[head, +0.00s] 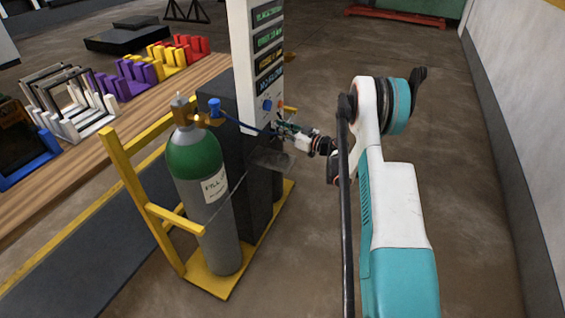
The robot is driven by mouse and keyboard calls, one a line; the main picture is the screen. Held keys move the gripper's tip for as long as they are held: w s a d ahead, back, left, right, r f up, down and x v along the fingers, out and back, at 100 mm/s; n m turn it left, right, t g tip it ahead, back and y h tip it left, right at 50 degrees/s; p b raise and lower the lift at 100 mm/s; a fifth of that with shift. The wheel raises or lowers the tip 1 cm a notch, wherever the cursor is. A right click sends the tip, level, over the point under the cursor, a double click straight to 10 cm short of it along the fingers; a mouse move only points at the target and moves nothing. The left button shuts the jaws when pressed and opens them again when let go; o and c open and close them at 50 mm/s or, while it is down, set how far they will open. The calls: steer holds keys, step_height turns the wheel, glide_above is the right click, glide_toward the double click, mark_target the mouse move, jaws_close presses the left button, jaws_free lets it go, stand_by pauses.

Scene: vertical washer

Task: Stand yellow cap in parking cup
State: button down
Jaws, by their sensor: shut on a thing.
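My gripper (284,131) is at the right face of the white display column, just above a small grey shelf-like plate (272,160). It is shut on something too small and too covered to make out. I cannot clearly pick out the yellow cap or the parking cup. A grey cylinder with a green shoulder (193,155) stands upright left of the gripper, with a brass valve (207,122) and a blue knob (214,105) on top. A blue line runs from the valve area towards the gripper.
A yellow frame (130,180) surrounds the cylinder, beside a dark cabinet (258,185) and the white column (243,55). A wooden bench (85,165) at left holds white, purple, yellow and red racks.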

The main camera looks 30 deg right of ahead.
step_height(320, 180, down, 11)
steer(key=b, duration=0.4)
steer(key=shift+r, duration=0.2)
steer(key=shift+f, duration=0.15)
steer(key=c, duration=1.3)
jaws_free()
steer(key=shift+s+r, duration=0.15)
steer(key=shift+r, duration=0.05)
steer(key=p+v, duration=0.4)
steer(key=v, duration=0.7)
steer(key=shift+s+d, duration=0.15)
steer(key=shift+s, duration=0.15)
steer(key=shift+f, duration=0.1)
